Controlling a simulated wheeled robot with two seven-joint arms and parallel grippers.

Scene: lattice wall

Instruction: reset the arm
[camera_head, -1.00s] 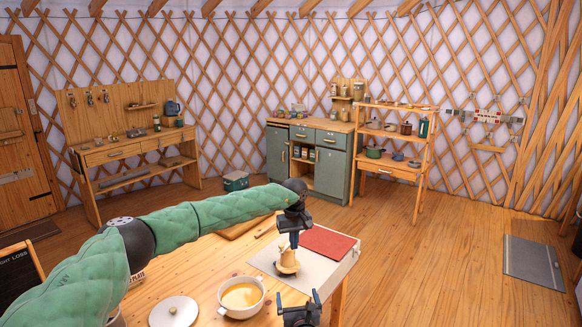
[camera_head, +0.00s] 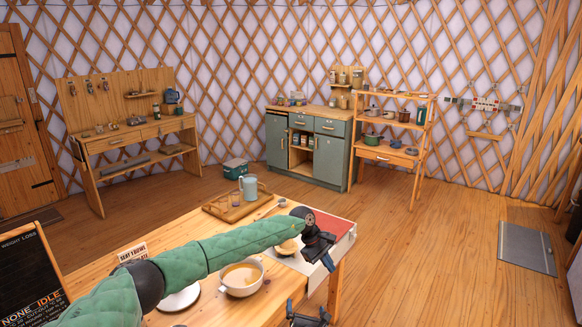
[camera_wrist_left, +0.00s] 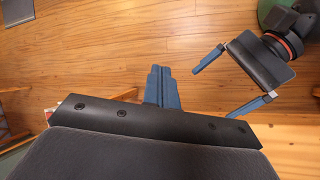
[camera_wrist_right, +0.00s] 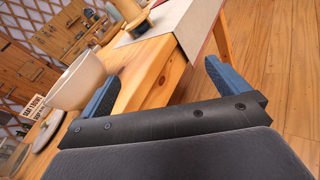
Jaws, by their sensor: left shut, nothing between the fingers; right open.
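My green left arm reaches across the wooden table from the left in the head view. My left gripper (camera_head: 328,262) hangs past the table's right end, tilted down. In the left wrist view its blue fingers (camera_wrist_left: 160,85) are together with nothing between them. My right gripper (camera_head: 308,318) is low at the bottom of the head view, beside the table's near edge. In the right wrist view its fingers (camera_wrist_right: 162,85) are wide apart and empty. A small wooden item (camera_head: 287,247) stands on the mat, partly hidden by my left arm.
A white soup pot (camera_head: 241,291) stands near the table's front edge, close to my right gripper's left finger in its wrist view. A wooden tray (camera_head: 215,212) with a pale blue pitcher (camera_head: 250,186) lies at the back.

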